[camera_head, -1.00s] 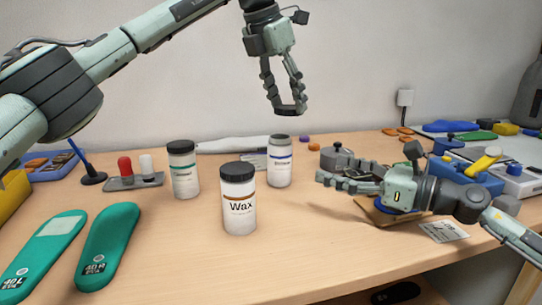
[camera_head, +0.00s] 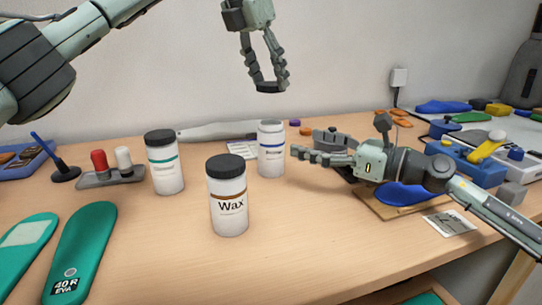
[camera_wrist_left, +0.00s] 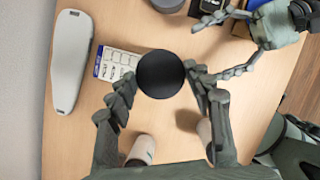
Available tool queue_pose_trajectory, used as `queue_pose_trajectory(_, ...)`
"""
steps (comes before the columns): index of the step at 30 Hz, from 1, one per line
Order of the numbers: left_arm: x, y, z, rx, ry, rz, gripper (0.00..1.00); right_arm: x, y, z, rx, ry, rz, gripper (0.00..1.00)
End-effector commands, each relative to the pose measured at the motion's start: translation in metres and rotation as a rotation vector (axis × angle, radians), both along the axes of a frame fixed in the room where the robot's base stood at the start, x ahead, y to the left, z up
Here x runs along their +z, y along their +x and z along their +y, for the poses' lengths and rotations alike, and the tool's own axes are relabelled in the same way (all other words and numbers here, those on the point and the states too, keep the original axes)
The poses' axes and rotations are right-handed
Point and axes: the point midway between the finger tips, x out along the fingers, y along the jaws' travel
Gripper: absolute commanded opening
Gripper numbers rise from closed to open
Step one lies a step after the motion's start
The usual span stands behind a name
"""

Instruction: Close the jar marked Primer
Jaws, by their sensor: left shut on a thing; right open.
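A white jar with a blue band (camera_head: 271,160) stands upright at the back of the table, with no dark lid on it. Its small label is hard to read; the other jars are a Wax jar (camera_head: 228,212) and a green-banded jar (camera_head: 164,170), both with black lids. My left gripper (camera_head: 268,84) is shut on a black lid (camera_wrist_left: 160,74) and holds it in the air above the blue-banded jar. In the left wrist view the lid hides what is straight below. My right gripper (camera_head: 297,152) is open, its fingertips just right of the blue-banded jar.
Green insoles (camera_head: 82,250) lie at the front left. A stand with red and white knobs (camera_head: 111,177) is left of the jars. A light grey elongated object (camera_head: 212,131) and a printed card (camera_head: 241,154) lie behind them. The front middle of the table is clear.

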Motion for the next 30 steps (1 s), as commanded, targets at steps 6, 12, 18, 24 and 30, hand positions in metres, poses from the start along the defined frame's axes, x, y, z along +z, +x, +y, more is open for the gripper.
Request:
queue_pose_trajectory(6, 0.0, 0.0, 0.0, 0.0, 0.0, 0.0, 0.38, 0.002, 0.023, 0.037, 0.004, 0.0, -0.004, 0.76)
queue_pose_trajectory(12, 0.0, 0.0, 0.0, 0.0, 0.0, 0.0, 0.38, 0.001, 0.042, 0.066, 0.002, -0.001, -0.002, 0.76)
queue_pose_trajectory(18, 0.0, 0.0, 0.0, 0.0, 0.0, 0.0, 0.38, 0.0, 0.053, 0.082, 0.002, -0.001, -0.001, 0.76)
queue_pose_trajectory(24, 0.0, 0.0, 0.0, 0.0, 0.0, 0.0, 0.38, 0.0, 0.056, 0.086, 0.001, -0.001, 0.0, 0.76)
queue_pose_trajectory(30, 0.0, 0.0, 0.0, 0.0, 0.0, 0.0, 0.38, 0.0, 0.056, 0.086, 0.001, -0.001, 0.0, 0.75)
